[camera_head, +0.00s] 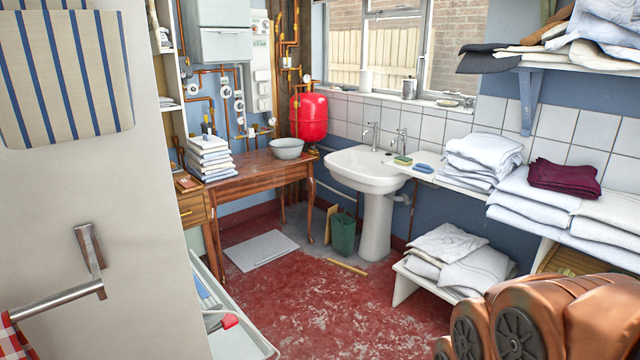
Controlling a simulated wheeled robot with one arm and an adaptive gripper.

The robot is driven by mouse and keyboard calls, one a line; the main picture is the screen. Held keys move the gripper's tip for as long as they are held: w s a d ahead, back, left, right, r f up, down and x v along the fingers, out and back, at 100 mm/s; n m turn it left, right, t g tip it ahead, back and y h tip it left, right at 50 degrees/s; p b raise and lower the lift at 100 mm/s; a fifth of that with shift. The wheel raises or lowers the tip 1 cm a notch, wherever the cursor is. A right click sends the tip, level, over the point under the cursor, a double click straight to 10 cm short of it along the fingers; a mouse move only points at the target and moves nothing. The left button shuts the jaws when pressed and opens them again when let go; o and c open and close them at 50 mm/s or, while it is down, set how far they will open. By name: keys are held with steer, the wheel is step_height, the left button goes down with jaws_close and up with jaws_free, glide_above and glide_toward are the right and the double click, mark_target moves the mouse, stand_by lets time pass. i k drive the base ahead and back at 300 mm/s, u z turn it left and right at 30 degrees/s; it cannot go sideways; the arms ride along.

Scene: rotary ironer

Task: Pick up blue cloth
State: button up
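A small flat blue item (424,168), possibly the blue cloth, lies on the ledge just right of the sink, next to a green and yellow sponge (403,160). It is too small to tell whether it is cloth. A cream cloth with blue stripes (65,75) hangs at the upper left. A narrow blue item (200,286) shows in a pale tray at the lower left; I cannot tell what it is. Orange-brown links of my arm fill the lower right corner. My gripper is out of view.
A white pedestal sink (366,170) stands at the back wall. Folded white linens lie on the right shelves, with a maroon cloth (563,176) on top. A low white bench (408,283) holds more linens. A wooden table (262,168) is left of the sink. Red floor (320,310) is mostly clear.

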mark_target(419, 167)
steer(key=u, duration=0.05)
steer(key=i, duration=2.1)
steer(key=z, duration=0.3)
steer(key=i, duration=2.25)
steer(key=z, duration=0.3)
